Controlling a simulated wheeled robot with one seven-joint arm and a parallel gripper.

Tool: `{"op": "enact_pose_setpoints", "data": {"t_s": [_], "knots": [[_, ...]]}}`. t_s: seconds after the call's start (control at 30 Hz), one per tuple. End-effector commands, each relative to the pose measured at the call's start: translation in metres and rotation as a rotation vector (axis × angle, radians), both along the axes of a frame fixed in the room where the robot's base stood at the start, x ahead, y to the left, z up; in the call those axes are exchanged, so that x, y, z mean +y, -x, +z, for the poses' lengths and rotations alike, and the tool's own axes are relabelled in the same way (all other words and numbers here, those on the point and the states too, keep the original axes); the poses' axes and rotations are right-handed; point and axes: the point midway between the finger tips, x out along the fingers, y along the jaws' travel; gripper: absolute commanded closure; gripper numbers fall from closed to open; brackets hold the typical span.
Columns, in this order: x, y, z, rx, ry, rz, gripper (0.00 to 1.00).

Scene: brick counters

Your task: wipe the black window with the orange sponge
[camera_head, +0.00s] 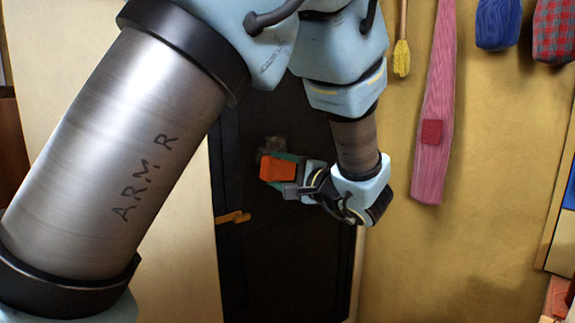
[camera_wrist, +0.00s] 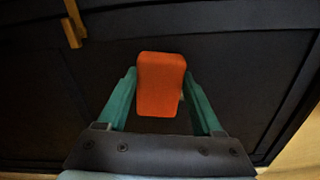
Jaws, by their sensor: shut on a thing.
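The orange sponge (camera_head: 278,169) is held between the green fingers of my gripper (camera_head: 290,172) in the head view. The wrist view also shows the sponge (camera_wrist: 160,82) between the two fingers of my gripper (camera_wrist: 160,92). The black window (camera_head: 285,260) is a dark panel behind the gripper in the head view, and its dark surface (camera_wrist: 240,70) fills most of the wrist view. A greyish smudge (camera_head: 272,145) shows on the panel just above the sponge. I cannot tell whether the sponge touches the panel. My arm hides the panel's upper part.
A yellow-orange handle (camera_head: 233,217) sticks out at the panel's left edge; it also shows in the wrist view (camera_wrist: 72,28). On the yellow wall at right hang a pink cloth strip (camera_head: 437,110), a yellow brush (camera_head: 401,58) and blue and red plaid cloth items (camera_head: 553,30).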

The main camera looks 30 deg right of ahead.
Motion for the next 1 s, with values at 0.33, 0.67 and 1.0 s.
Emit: {"op": "enact_pose_setpoints", "data": {"t_s": [0.33,0.67,1.0], "knots": [[0.005,-0.025,0.0,-0.003,0.001,0.003,0.77],[0.011,-0.053,0.0,-0.003,0.001,0.003,0.77],[0.012,-0.059,0.0,-0.002,0.001,0.001,0.77]]}}
